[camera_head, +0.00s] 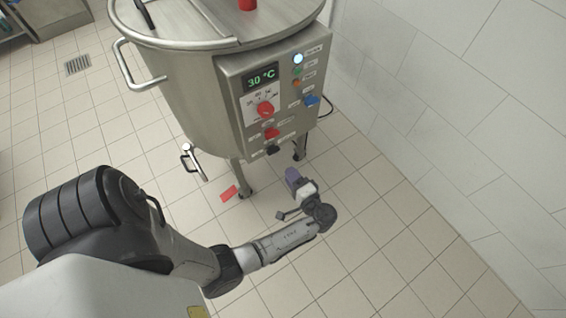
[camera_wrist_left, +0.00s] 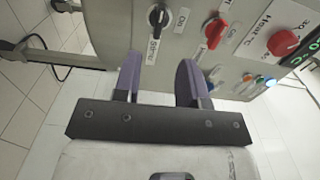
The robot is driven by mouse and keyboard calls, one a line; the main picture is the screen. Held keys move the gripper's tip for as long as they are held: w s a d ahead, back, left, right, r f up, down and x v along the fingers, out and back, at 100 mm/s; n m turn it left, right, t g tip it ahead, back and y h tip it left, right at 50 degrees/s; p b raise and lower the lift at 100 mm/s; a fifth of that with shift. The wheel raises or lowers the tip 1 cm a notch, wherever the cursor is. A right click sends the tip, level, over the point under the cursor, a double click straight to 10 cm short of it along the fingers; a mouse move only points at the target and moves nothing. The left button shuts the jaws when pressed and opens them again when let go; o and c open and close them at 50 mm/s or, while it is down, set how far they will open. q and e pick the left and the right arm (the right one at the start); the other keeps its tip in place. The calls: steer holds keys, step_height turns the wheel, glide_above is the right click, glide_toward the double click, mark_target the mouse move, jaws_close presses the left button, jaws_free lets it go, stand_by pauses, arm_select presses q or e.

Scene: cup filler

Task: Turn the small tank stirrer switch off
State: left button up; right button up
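The small tank's control panel (camera_head: 243,92) faces me in the head view. The black stirrer switch (camera_head: 272,149) is low on the panel, below a red switch (camera_head: 270,132). In the left wrist view the stirrer switch (camera_wrist_left: 157,16) is at the top, with its label beside it; its exact setting is hard to read. My left gripper (camera_head: 293,179) is below the panel in the head view. In the left wrist view its purple fingers (camera_wrist_left: 160,62) are apart, with nothing between them, pointing toward the panel and not touching the switch. My right gripper is not in view.
A red temperature knob (camera_head: 265,108), green display (camera_head: 262,76) and blue switch (camera_head: 311,100) are also on the panel. A tank outlet valve (camera_head: 194,162) sticks out at the left. A tiled wall (camera_head: 440,110) stands at the right. The floor in front is mostly clear.

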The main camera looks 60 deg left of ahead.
arm_select(q)
steer(key=shift+w+d, duration=0.1)
steer(key=shift+d, duration=1.55)
steer(key=w+d+r+t+h+p, duration=0.2)
steer(key=w+d+r+t+h, duration=0.25)
steer(key=h, duration=0.75)
steer(key=s+d+r+t+h+p, duration=0.1)
steer(key=s+d+r+h+p, duration=0.15)
steer(key=r, duration=0.25)
steer(key=s+d+r+m+t+h+p, duration=0.1)
steer(key=r+p, duration=0.2)
steer(key=r, duration=0.2)
steer(key=s+d+r+t+h+p, duration=0.1)
steer(key=s+d+r+h+p, duration=0.15)
steer(key=r, duration=0.25)
steer(key=s+a+r+m+g+p, duration=0.1)
steer(key=s+r+g+p, duration=0.1)
steer(key=s+r+p, duration=0.4)
steer(key=s+r+m+g+p, duration=0.1)
steer(key=s+r+p, duration=0.1)
steer(key=s+p, duration=0.7)
step_height(320, 180, up, 37)
steer(key=p, duration=3.4)
steer(key=shift+s+p, duration=0.25)
steer(key=shift+p, duration=0.15)
